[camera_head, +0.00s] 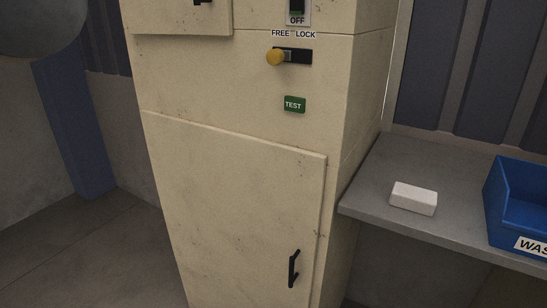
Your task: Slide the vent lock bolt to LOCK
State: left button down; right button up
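The vent lock bolt has a round yellow knob (275,57) on the front of a tall cream cabinet (240,85). The knob sits at the left end of a dark horizontal slot (304,57), under the word FREE. The word LOCK on the label (293,34) is to the right, above the slot's right part. Neither of my grippers shows in the head view.
A green TEST button (294,104) is below the slot, and a switch plate marked OFF (297,18) is above. The cabinet's lower door (235,190) has a black handle (294,269). A grey shelf (375,190) at right holds a white block (413,198) and a blue bin (495,205).

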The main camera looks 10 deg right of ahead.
aim_at(275, 56)
jog(key=k+l, duration=0.15)
jog(key=l, duration=0.2)
jog(key=k+l, duration=0.15)
jog(key=l, duration=0.25)
jog(key=k+l, duration=0.15)
jog(key=l, duration=0.2)
